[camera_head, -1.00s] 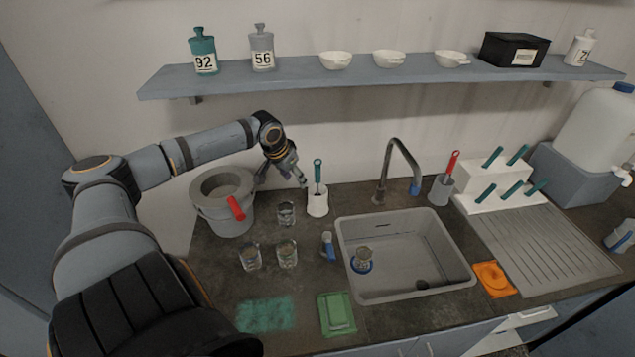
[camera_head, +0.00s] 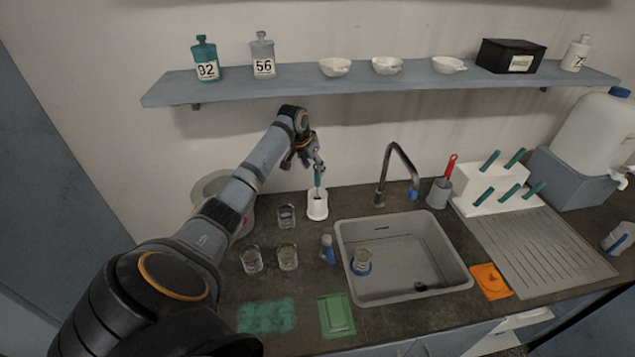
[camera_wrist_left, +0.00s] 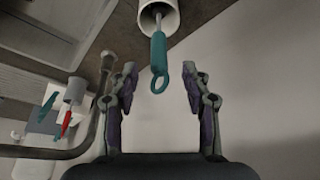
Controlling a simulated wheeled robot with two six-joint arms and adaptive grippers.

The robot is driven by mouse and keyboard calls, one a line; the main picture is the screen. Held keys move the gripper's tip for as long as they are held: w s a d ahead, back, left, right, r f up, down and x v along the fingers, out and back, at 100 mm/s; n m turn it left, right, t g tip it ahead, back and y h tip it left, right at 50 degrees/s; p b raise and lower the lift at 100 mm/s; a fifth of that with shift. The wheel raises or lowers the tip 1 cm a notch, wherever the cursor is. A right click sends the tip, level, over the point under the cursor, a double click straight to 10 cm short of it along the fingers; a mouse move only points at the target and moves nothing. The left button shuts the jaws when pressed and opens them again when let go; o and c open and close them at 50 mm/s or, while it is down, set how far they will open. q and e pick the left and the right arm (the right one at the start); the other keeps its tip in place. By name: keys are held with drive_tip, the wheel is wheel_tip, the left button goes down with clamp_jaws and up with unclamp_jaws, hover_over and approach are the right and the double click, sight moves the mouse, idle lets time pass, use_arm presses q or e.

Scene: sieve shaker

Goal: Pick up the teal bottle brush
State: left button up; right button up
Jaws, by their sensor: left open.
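The teal bottle brush (camera_head: 318,177) stands upright in a white cup-like holder (camera_head: 317,206) on the counter, left of the sink. Its teal handle with a ring end also shows in the left wrist view (camera_wrist_left: 159,57), coming out of the white holder (camera_wrist_left: 158,15). My left gripper (camera_head: 317,163) is open at the top of the handle. In the left wrist view my left gripper (camera_wrist_left: 160,78) has its fingers apart on either side of the ring end, with gaps on both sides. The brush's lower end is hidden in the holder. My right gripper is not in view.
The sink (camera_head: 405,262) and faucet (camera_head: 397,170) are to the right. Glass beakers (camera_head: 287,217) stand in front of and left of the holder. A grey bucket (camera_head: 213,186) is partly behind my left arm. The blue-grey shelf (camera_head: 380,82) hangs above.

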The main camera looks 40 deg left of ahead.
sight(316, 171)
use_arm(q)
drive_tip(key=p+x, duration=0.1)
drive_tip(key=x, duration=0.4)
drive_tip(key=shift+w+d, duration=0.1)
drive_tip(key=shift+w, duration=0.15)
drive_tip(key=shift+s, duration=0.1)
drive_tip(key=shift+c, duration=1.3)
clamp_jaws()
